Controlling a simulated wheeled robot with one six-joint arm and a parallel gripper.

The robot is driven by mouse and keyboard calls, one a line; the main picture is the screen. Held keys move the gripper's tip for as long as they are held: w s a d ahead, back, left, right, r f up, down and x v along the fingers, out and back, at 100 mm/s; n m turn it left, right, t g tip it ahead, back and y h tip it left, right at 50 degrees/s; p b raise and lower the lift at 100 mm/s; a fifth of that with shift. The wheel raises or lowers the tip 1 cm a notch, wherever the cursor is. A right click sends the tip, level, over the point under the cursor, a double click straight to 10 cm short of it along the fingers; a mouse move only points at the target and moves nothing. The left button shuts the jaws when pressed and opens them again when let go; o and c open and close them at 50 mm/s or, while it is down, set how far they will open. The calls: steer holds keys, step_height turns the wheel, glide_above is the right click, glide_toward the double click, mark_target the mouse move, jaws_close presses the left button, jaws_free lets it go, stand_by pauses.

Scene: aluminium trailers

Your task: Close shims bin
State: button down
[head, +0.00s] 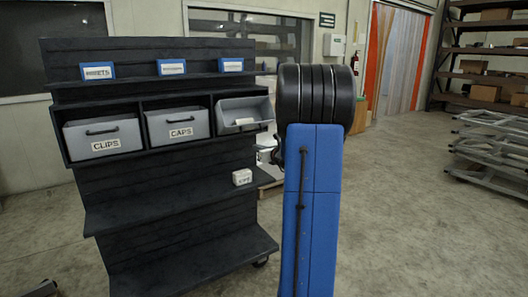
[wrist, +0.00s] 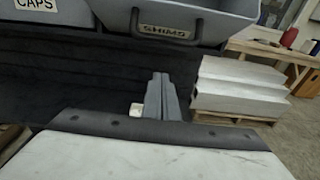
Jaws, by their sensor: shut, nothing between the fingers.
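The grey shims bin (head: 238,112) is the rightmost in the row of three on the black rack. It is tilted forward, with its open top showing, unlike the two bins beside it. In the wrist view the bin front (wrist: 190,17) fills the upper middle, with its SHIMS label and a dark handle. My gripper (wrist: 159,78) is shut and empty, with its fingertips just below the bin's label and lower edge. I cannot tell whether they touch it.
The clips bin (head: 103,135) and caps bin (head: 178,125) sit flush to the left. A small white box (head: 242,177) lies on the shelf below. In the wrist view, white blocks (wrist: 238,88) on a pallet and a wooden table (wrist: 270,50) stand behind to the right.

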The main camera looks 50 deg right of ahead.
mark_target(251, 124)
steer(key=shift+w+d+r, duration=0.1)
steer(key=shift+w+r, duration=0.15)
steer(key=shift+r, duration=0.7)
steer(key=shift+w+r, duration=0.25)
steer(key=shift+r, duration=0.7)
steer(key=shift+r, duration=0.1)
steer(key=shift+w+d+r+g+y, duration=0.1)
steer(key=shift+w+r+g, duration=0.3)
steer(key=shift+r, duration=0.7)
steer(key=shift+w+d+r+g+y, duration=0.15)
steer(key=shift+r+g, duration=0.45)
steer(key=shift+r, duration=0.5)
steer(key=shift+w+r+g+y, duration=0.1)
steer(key=shift+w+r+g, duration=0.3)
steer(key=shift+r, duration=0.7)
steer(key=shift+w+d+r+g+y, duration=0.15)
steer(key=shift+w+r+g+y, duration=0.05)
steer(key=shift+w+r+g, duration=0.6)
steer(key=shift+w+d+r+g+y, duration=0.15)
steer(key=shift+w+r+g, duration=0.45)
steer(key=shift+r, duration=0.4)
steer(key=shift+w+d+r, duration=0.15)
steer(key=shift+w+r, duration=0.4)
steer(key=shift+w, duration=0.05)
steer(key=shift+w+d+r, duration=0.15)
steer(key=shift+w+r, duration=0.35)
steer(key=shift+w, duration=0.1)
steer(key=shift+w, duration=0.1)
